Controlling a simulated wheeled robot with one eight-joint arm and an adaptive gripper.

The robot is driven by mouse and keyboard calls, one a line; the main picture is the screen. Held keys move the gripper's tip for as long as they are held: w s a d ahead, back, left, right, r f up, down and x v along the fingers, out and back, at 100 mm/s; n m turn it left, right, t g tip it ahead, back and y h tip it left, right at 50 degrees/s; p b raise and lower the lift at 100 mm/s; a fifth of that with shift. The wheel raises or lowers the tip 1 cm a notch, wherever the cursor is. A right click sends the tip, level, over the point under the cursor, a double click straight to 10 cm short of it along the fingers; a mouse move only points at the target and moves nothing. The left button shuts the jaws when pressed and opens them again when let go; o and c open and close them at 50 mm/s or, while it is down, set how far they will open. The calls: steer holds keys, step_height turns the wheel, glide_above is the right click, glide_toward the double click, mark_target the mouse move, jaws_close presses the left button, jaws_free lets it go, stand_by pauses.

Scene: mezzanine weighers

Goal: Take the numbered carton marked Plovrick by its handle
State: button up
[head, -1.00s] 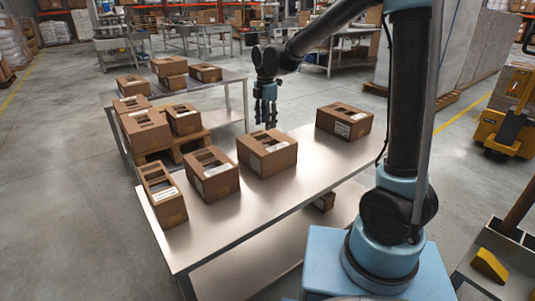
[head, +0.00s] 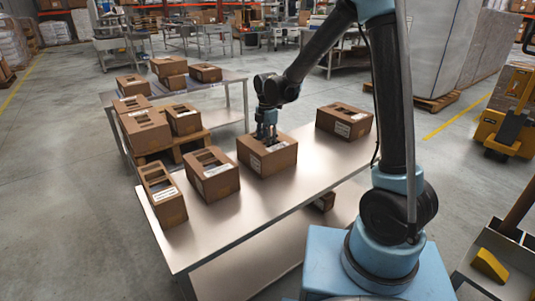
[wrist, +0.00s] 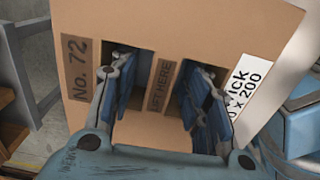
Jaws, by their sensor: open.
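A brown carton (head: 267,158) stands on the steel table, third from the left in its front row. In the wrist view the carton (wrist: 200,25) bears "No. 72" and a white label (wrist: 248,80), partly covered by a finger; "ick" and "x 200" are readable. Its handle is a strip marked "LIFT HERE" (wrist: 162,85) between two openings. My gripper (wrist: 160,78) is open, with one finger on each side of the strip, reaching into the openings. I cannot tell whether they touch it. In the head view my gripper (head: 266,132) is at the carton's top.
Two similar cartons (head: 211,174) (head: 162,194) stand to the left, and another (head: 344,121) to the right. The steel table (head: 250,208) is bare in front. More cartons sit on a pallet (head: 172,148) and a second table behind. A yellow pallet truck (head: 505,125) stands at the right.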

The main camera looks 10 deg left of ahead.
jaws_close()
steer(key=shift+r, duration=0.1)
stand_by(0.3)
